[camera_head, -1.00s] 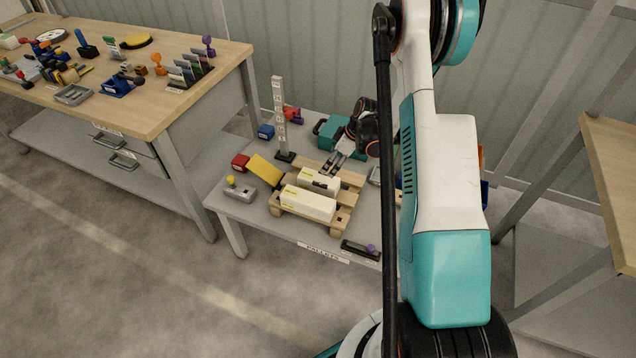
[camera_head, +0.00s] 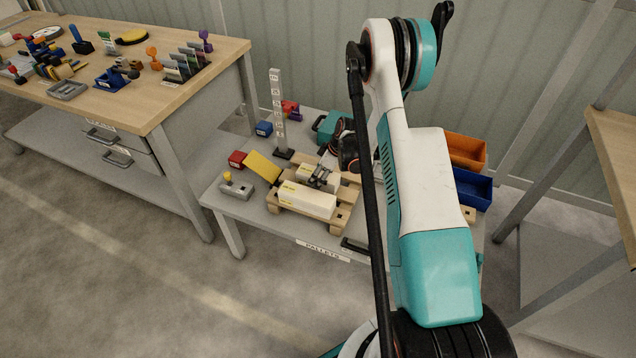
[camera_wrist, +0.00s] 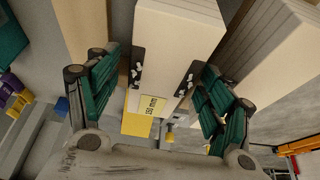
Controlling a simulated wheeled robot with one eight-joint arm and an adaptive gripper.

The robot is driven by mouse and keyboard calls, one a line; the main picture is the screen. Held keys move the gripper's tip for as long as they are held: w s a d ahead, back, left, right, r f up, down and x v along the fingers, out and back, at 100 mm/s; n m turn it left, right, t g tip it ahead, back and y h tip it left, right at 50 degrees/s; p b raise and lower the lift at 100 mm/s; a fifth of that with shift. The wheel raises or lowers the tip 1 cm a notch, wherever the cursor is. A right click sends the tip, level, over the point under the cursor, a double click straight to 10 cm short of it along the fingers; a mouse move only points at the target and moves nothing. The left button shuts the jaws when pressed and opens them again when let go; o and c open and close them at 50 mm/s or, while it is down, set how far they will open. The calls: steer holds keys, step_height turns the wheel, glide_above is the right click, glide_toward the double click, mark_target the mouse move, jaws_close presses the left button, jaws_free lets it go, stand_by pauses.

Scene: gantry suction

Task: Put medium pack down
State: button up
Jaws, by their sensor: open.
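Two cream packs lie side by side on a wooden pallet (camera_head: 338,213) on the low grey table. The back pack (camera_head: 304,172) is partly covered by my gripper (camera_head: 318,177); the front pack (camera_head: 306,200) is clear of it. In the wrist view the pack between my fingers (camera_wrist: 180,28) bears a yellow label reading 150 mm. My gripper (camera_wrist: 163,73) is open, with a dark fingertip pad close along each side of this pack. I cannot tell whether the pads touch it. The pack seems to rest on the pallet; its underside is hidden.
A yellow sloped plate (camera_head: 263,167), a red block (camera_head: 237,159) and a grey device with a yellow knob (camera_head: 236,190) stand left of the pallet. An upright marked post (camera_head: 278,112) stands behind. Orange (camera_head: 466,151) and blue bins (camera_head: 473,188) are at right.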

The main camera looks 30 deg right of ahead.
steer(key=shift+x, duration=1.05)
steer(key=shift+r, duration=0.1)
steer(key=c, duration=1.5)
